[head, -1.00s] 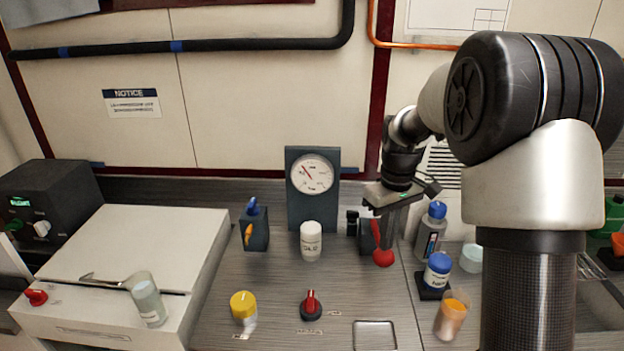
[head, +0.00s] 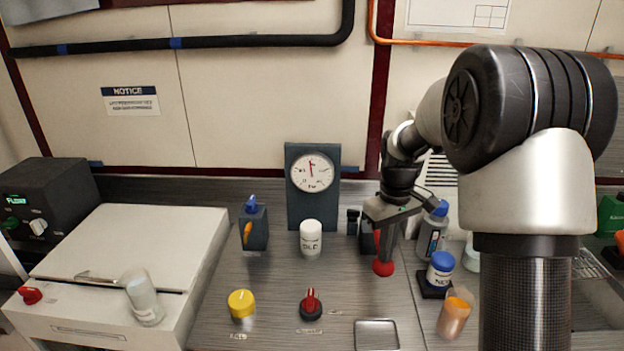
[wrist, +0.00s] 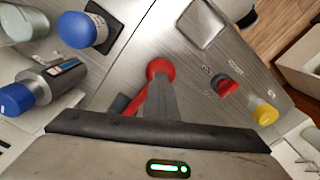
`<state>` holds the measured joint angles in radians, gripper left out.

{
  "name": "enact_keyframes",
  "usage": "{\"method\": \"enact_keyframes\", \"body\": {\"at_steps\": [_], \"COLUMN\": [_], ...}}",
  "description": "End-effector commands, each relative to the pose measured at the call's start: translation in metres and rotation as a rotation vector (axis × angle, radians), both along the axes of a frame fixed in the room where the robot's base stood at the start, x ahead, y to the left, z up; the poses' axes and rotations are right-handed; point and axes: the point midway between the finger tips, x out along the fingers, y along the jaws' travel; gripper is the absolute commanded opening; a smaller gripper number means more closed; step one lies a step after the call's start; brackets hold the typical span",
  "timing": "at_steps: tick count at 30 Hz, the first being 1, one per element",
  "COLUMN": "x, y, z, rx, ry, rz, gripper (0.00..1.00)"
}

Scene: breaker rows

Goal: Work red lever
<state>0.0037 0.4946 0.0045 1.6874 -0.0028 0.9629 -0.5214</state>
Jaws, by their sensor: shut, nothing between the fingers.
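The red lever has a round red knob (head: 383,269) and a red arm on a dark box (head: 367,238) right of the gauge. The lever tilts toward me. My gripper (head: 384,256) points down with its fingers together just above and against or very near the knob; exact contact is unclear. In the wrist view the red knob (wrist: 160,68) shows just beyond the shut fingertips (wrist: 160,84), with part of the red arm beside them. The fingers hide most of the lever arm in the head view. The gauge (head: 312,172) has its needle nearly upright.
A white jar (head: 310,238) stands left of the lever. A red dial (head: 311,306), yellow knob (head: 241,305) and shallow tray (head: 376,335) are in front.

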Motion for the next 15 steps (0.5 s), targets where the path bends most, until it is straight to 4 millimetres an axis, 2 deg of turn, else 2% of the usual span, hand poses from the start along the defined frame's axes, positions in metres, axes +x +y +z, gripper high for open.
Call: {"method": "enact_keyframes", "body": {"at_steps": [15], "x": [0.004], "y": [0.001], "z": [-0.028], "rx": [0.001], "ry": [-0.011], "rz": [0.001], "gripper": [0.0]}}
